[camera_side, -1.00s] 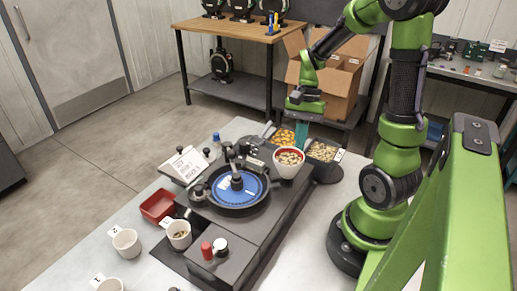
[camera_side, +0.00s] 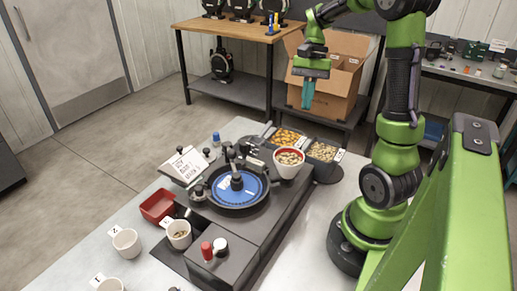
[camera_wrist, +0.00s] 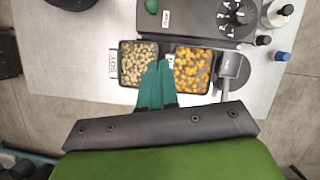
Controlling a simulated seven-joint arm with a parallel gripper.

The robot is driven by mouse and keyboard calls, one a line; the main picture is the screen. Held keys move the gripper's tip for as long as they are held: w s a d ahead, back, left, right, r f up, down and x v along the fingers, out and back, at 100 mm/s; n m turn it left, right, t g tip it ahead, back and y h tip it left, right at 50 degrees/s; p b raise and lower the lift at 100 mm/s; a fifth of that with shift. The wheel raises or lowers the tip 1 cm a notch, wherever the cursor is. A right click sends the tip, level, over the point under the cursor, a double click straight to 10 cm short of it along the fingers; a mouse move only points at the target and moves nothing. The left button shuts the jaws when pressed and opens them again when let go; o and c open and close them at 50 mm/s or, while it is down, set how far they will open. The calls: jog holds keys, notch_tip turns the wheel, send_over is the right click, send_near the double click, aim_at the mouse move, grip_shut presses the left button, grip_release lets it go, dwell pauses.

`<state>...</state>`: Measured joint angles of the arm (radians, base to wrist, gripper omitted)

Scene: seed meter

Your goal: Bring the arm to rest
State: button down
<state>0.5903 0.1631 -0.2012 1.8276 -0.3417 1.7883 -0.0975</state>
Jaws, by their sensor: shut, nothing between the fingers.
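My gripper (camera_side: 308,93) is shut and empty in the side view. Its teal fingers point down, held well above the far end of the table, in front of the cardboard box. In the wrist view my gripper (camera_wrist: 156,84) shows its fingers together, in front of two seed trays. One tray (camera_wrist: 138,62) holds pale beans with a label reading SOY, and the other tray (camera_wrist: 192,70) holds orange kernels. The fingers are above these trays, not touching them.
The seed meter with its blue disc (camera_side: 238,188) stands mid-table. A red tray (camera_side: 158,205) and white cups (camera_side: 125,242) are at left. A cardboard box (camera_side: 345,75) stands behind on a low shelf.

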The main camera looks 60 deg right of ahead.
jog(key=a+r+n+t+h, duration=0.1)
jog(key=a+n+t, duration=0.3)
jog(key=a, duration=0.7)
jog(key=s+a+r+n+t+h, duration=0.1)
jog(key=a+r+n+t, duration=0.2)
jog(key=a+n, duration=0.4)
jog(key=a+t, duration=0.1)
jog(key=a, duration=0.3)
jog(key=shift+s+r, duration=0.15)
jog(key=shift+r, duration=0.05)
jog(key=shift+a, duration=0.1)
